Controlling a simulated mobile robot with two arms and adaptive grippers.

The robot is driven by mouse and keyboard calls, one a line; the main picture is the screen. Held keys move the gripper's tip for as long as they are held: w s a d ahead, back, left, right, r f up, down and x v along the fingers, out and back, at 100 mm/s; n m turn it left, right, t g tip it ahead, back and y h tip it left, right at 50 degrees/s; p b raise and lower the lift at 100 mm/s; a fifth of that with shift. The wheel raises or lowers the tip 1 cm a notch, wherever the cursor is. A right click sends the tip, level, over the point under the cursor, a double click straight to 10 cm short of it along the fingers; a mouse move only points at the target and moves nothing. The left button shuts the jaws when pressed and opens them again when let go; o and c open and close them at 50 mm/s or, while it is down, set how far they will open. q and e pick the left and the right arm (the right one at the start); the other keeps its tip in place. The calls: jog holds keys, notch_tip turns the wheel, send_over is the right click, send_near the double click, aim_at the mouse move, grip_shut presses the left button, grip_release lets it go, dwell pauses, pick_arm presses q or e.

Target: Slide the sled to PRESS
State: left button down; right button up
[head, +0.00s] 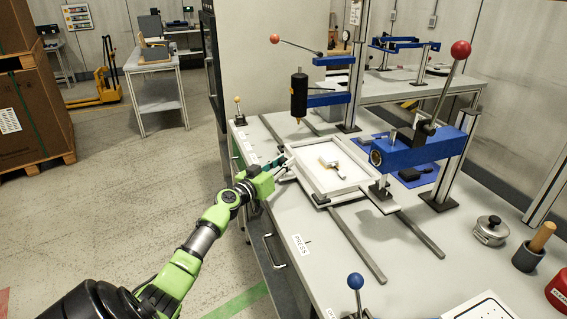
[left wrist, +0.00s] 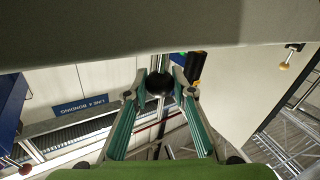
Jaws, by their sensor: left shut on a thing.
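The sled (head: 312,184) is a white square tray-like frame on two dark rails (head: 357,246). A small white and tan part (head: 333,163) lies inside it. My left gripper (head: 281,163) is at the sled's left edge, its fingers closed around a dark round knob (left wrist: 158,83), which shows between the fingertips in the left wrist view. The head view hides most of the knob behind the fingers. A PRESS label (head: 300,244) is on the bench's near left part, nearer to me than the sled. My right gripper is not in view.
A blue lever press (head: 412,150) with a red ball stands right of the sled; a black cylinder on a blue arm (head: 299,95) stands behind it. The rails' near stretch is clear.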

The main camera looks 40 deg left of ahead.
pick_arm(q)
jog(key=s+d+p, duration=0.3)
jog(key=s+d, duration=0.1)
jog(key=d, duration=0.3)
jog(key=s+d+p, duration=0.4)
jog(key=d, duration=0.4)
jog(key=s+d+p, duration=0.3)
jog(key=s+d, duration=0.1)
jog(key=d, duration=0.4)
jog(key=shift+d, duration=0.15)
jog(key=shift+s+d+p, duration=0.25)
jog(key=shift+d+p, duration=0.15)
jog(key=shift+d, duration=0.05)
jog(key=shift+f, duration=0.1)
jog(key=shift+d+f, duration=0.1)
jog(key=c, duration=1.8)
grip_release()
jog(key=shift+c, duration=0.2)
jog(key=shift+o, duration=0.7)
jog(key=shift+d, duration=0.1)
jog(key=shift+s, duration=0.55)
jog(key=s+d, duration=0.1)
jog(key=s, duration=1)
jog(key=shift+d, duration=0.15)
